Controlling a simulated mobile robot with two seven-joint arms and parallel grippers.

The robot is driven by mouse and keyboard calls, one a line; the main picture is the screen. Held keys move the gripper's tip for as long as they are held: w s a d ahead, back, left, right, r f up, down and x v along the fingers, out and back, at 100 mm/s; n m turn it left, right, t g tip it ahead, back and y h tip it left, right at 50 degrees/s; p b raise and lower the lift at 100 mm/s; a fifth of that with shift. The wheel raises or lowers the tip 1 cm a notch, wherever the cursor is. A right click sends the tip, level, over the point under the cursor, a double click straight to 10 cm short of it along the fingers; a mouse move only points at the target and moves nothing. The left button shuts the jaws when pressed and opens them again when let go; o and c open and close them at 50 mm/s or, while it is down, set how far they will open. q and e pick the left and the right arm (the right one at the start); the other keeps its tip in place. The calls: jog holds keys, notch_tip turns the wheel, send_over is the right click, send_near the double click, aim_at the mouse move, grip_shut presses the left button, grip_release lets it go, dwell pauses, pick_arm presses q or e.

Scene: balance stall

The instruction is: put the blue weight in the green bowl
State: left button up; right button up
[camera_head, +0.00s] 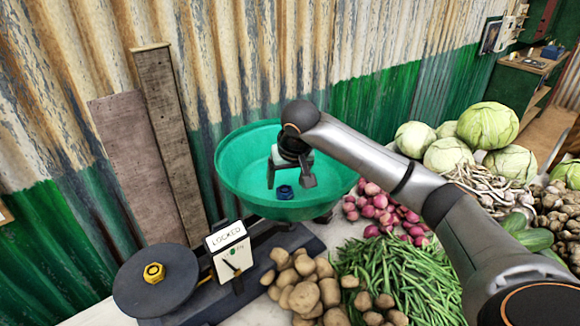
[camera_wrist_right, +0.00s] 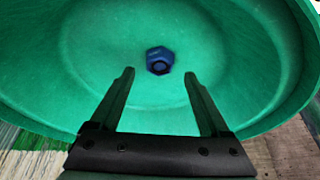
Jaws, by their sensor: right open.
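The blue weight (camera_head: 284,192) is a small dark blue hex piece. It lies inside the green bowl (camera_head: 238,165), on its floor, and it also shows in the right wrist view (camera_wrist_right: 159,60) near the middle of the bowl (camera_wrist_right: 110,40). My right gripper (camera_head: 290,182) is over the bowl with its fingers spread on either side of the line to the weight. In the right wrist view the two fingers (camera_wrist_right: 162,85) are apart with nothing between them, and the weight shows beyond their tips. My left gripper is out of view.
The bowl sits on a balance with a sign reading LOCKED (camera_head: 227,240). A yellow weight (camera_head: 154,272) sits on the dark round plate (camera_head: 140,292) at left. Potatoes (camera_head: 305,288), green beans (camera_head: 410,280), red onions (camera_head: 380,208) and cabbages (camera_head: 487,125) crowd the right. A corrugated wall stands behind.

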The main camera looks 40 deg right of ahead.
jog(key=v, duration=0.8)
jog(key=shift+s+r, duration=0.15)
jog(key=shift+r, duration=0.15)
jog(key=shift+c, duration=0.3)
dwell(0.6)
